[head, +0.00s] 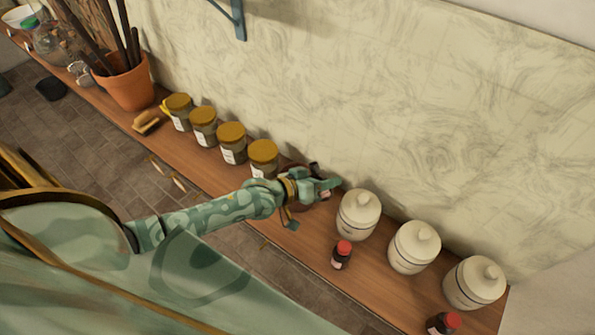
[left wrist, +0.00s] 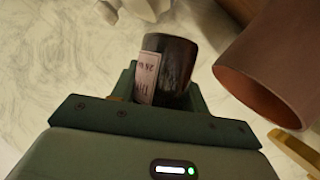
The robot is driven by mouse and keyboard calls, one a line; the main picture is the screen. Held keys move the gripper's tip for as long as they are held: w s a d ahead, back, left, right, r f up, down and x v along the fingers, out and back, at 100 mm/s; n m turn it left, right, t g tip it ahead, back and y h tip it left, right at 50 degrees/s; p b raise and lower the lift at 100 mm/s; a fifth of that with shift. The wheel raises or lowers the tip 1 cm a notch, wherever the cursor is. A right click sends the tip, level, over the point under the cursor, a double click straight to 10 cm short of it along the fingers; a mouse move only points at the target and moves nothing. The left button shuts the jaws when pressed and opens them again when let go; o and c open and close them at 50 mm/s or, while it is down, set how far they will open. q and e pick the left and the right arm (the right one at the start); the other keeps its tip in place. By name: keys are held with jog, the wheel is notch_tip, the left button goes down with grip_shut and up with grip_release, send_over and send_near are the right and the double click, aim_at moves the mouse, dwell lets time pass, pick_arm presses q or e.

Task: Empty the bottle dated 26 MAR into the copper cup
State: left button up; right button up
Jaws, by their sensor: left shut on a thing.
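My left gripper (head: 322,188) reaches over the shelf in the head view, between the yellow-lidded jars and the white jars. It is shut on a small dark bottle (left wrist: 176,68), which stands out between the fingers in the left wrist view. The bottle has a pale label (left wrist: 147,77) with a date that starts with 26; the rest is hard to read. A brown-red copper cup (left wrist: 268,70) is to the right of the bottle in that view, apart from it. In the head view the gripper and wrist hide most of that spot. My right gripper is not in view.
Two red-capped bottles (head: 342,255) (head: 443,324) stand at the shelf's front. Three white lidded jars (head: 358,214) stand along the wall on the right. Several yellow-lidded jars (head: 232,143), a brush (head: 146,123) and a terracotta pot (head: 128,86) are to the left. The wall rises close behind.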

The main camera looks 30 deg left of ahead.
pick_arm(q)
jog(key=shift+d+r+m+y+p, duration=0.2)
jog(key=shift+m+y+p, duration=0.15)
jog(key=shift+p, duration=0.55)
jog(key=shift+d+m, duration=0.15)
jog(key=shift+m, duration=0.1)
jog(key=shift+s+d+m+y, duration=0.1)
jog(key=shift+d+m+y, duration=0.15)
jog(key=shift+m+y, duration=0.25)
jog(key=shift+s+d+r+m+y, duration=0.2)
jog(key=shift+d+m+y, duration=0.35)
jog(key=shift+m, duration=0.45)
jog(key=shift+a, duration=0.1)
